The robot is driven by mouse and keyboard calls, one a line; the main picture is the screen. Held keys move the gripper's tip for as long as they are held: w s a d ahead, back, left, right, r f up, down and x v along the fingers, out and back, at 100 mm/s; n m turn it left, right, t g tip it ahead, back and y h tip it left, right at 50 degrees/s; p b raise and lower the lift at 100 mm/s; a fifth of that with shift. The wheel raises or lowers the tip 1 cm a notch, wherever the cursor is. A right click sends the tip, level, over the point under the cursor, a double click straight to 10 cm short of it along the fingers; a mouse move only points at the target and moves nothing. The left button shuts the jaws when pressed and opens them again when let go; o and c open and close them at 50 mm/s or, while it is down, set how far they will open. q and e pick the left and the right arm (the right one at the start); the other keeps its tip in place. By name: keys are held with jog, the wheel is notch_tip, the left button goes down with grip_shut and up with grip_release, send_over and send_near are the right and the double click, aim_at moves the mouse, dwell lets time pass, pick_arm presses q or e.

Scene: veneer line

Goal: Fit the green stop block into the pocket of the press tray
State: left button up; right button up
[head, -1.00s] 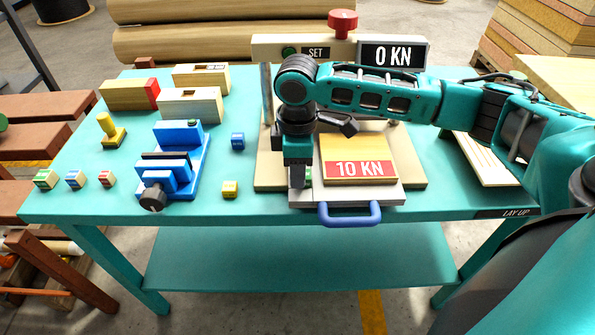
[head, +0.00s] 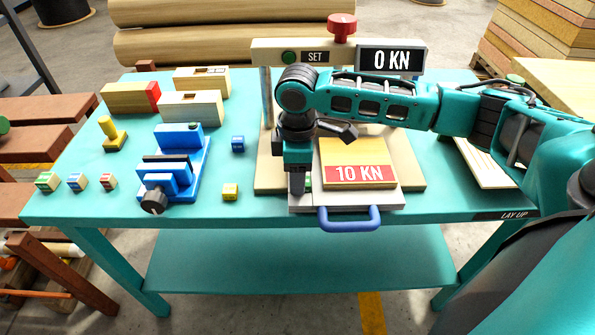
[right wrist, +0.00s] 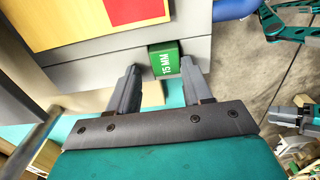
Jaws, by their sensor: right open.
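My right gripper (right wrist: 160,68) is open, with one finger on each side of the block and a gap visible on both sides. In the head view the right gripper (head: 298,186) points down at the tray's (head: 388,200) front left corner and hides most of the block (head: 308,183).
A board marked 10 KN (head: 358,162) lies on the tray, and a blue handle (head: 348,222) sticks out in front. The press crossbeam (head: 270,52) stands behind my arm.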

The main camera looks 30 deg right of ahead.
jog(key=shift+s+a+f, duration=0.25)
jog(key=shift+s+f, duration=0.1)
jog(key=shift+f, duration=0.15)
jog(key=shift+r, duration=0.1)
notch_tip(320, 180, up, 13)
jog(key=p, duration=0.1)
jog(key=shift+w+p, duration=0.2)
jog(key=shift+p, duration=0.15)
jog(key=shift+d, duration=0.1)
